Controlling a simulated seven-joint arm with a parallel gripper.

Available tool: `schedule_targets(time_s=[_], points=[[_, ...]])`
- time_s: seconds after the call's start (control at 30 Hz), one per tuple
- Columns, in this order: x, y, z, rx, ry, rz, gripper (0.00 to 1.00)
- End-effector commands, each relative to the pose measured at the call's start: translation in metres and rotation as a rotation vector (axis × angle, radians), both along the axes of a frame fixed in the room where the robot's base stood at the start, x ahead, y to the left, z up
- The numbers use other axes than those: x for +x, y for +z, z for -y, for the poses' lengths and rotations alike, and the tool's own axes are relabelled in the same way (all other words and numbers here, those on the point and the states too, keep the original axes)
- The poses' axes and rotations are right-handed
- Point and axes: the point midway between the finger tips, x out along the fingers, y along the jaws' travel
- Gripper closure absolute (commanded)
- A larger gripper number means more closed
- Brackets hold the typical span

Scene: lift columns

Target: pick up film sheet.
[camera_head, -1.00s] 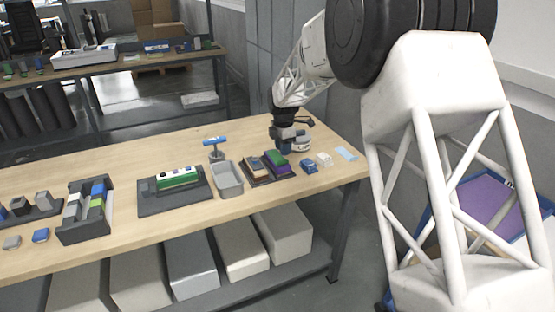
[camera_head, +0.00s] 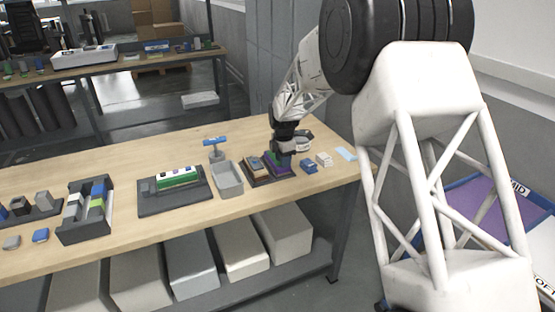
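A flat, pale blue sheet (camera_head: 346,154) lies on the wooden table near its right end; it may be the film sheet, but I cannot be sure. My gripper (camera_head: 285,160) points down, to the left of that sheet and apart from it. It is at a purple and green block stack (camera_head: 272,168) on a dark tray (camera_head: 262,184), and partly hides it. The fingers are too small and dark to show whether they are open or shut, or whether they touch the stack.
A blue block (camera_head: 308,166) and a whitish block (camera_head: 324,159) stand between the stack and the pale sheet. A brown-topped stack (camera_head: 255,163) shares the tray. A grey open bin (camera_head: 229,180) and a blue-topped stand (camera_head: 215,143) are to the left. Bare table (camera_head: 150,222) runs along the front.

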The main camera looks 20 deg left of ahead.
Motion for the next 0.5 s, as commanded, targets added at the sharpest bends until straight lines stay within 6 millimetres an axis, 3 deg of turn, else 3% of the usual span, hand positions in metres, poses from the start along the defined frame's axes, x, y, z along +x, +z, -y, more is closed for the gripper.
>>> schedule_targets(time_s=[0.5], points=[[-0.0001, -0.0005, 0.0001, 0.000, 0.000, 0.000, 0.66]])
